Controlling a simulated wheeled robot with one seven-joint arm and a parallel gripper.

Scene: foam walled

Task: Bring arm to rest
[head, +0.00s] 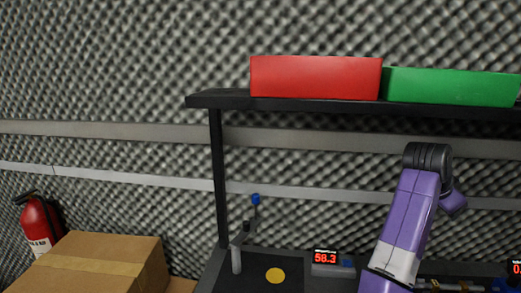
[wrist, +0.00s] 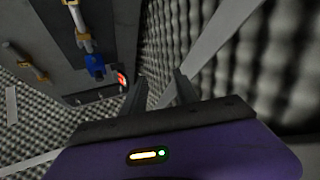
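My purple and white arm (head: 408,220) is raised at the right of the head view, bent at a dark joint in front of the shelf's underside. My gripper is not clearly visible there. In the wrist view, my gripper (wrist: 160,78) shows two dark fingers standing apart. The gap between them is empty, with only the foam wall behind. The fingers touch nothing that I can see.
A dark shelf (head: 215,98) holds a red bin (head: 316,77) and a green bin (head: 450,86). Below are a display (head: 331,261) reading 58.3, a blue-tipped stand (head: 255,200) and a yellow disc (head: 275,275). A cardboard box (head: 95,265) and fire extinguisher (head: 38,222) are left.

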